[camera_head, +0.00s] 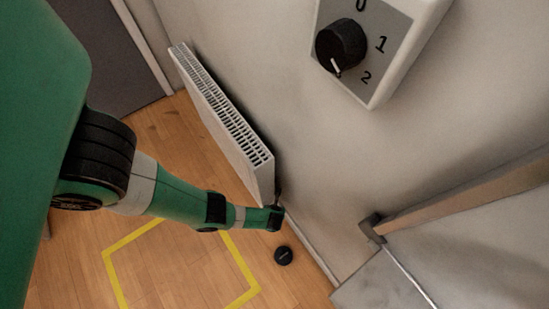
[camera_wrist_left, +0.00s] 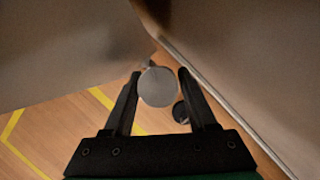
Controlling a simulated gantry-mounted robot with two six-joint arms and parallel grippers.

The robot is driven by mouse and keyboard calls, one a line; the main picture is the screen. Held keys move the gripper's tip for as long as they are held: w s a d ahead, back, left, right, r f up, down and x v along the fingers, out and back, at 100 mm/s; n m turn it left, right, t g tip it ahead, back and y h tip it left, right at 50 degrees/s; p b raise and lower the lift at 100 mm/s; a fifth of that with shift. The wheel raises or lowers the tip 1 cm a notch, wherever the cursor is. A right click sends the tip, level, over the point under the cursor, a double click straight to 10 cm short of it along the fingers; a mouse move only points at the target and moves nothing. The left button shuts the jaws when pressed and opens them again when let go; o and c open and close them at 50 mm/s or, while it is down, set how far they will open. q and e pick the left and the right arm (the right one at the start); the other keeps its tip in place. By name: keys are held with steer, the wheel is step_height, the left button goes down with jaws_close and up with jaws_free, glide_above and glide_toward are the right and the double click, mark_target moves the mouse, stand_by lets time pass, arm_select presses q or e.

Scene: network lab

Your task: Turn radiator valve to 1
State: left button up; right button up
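A white dial box (camera_head: 376,60) hangs on the wall in the head view, marked 0, 1 and 2. Its black knob (camera_head: 341,45) has a white pointer aimed downward, past the 2 side rather than at 1. A white radiator (camera_head: 225,115) stands along the wall. My left gripper (camera_head: 275,214) is at the radiator's lower near end. In the left wrist view a grey round disc, seemingly the radiator valve's end (camera_wrist_left: 158,87), lies between the open fingers (camera_wrist_left: 159,74). Thin gaps seem to show beside it; contact is unclear. The head view hides the valve behind my gripper. My right gripper is out of view.
A black round object (camera_head: 283,255) lies on the wooden floor close to the gripper. Yellow tape (camera_head: 117,285) outlines a floor area under my left arm. A rail (camera_head: 465,192) runs along the wall at the right. A grey door (camera_head: 112,50) is at the upper left.

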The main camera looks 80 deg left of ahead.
arm_select(q)
jaws_close()
steer(key=shift+n+g+b, duration=0.3)
steer(key=shift+n+g, duration=0.1)
steer(key=shift+n, duration=0.7)
steer(key=n+g, duration=0.1)
steer(key=n, duration=0.2)
steer(key=shift+n+g+h+b, duration=0.3)
steer(key=shift+n+g+b, duration=0.5)
steer(key=shift+n, duration=1.2)
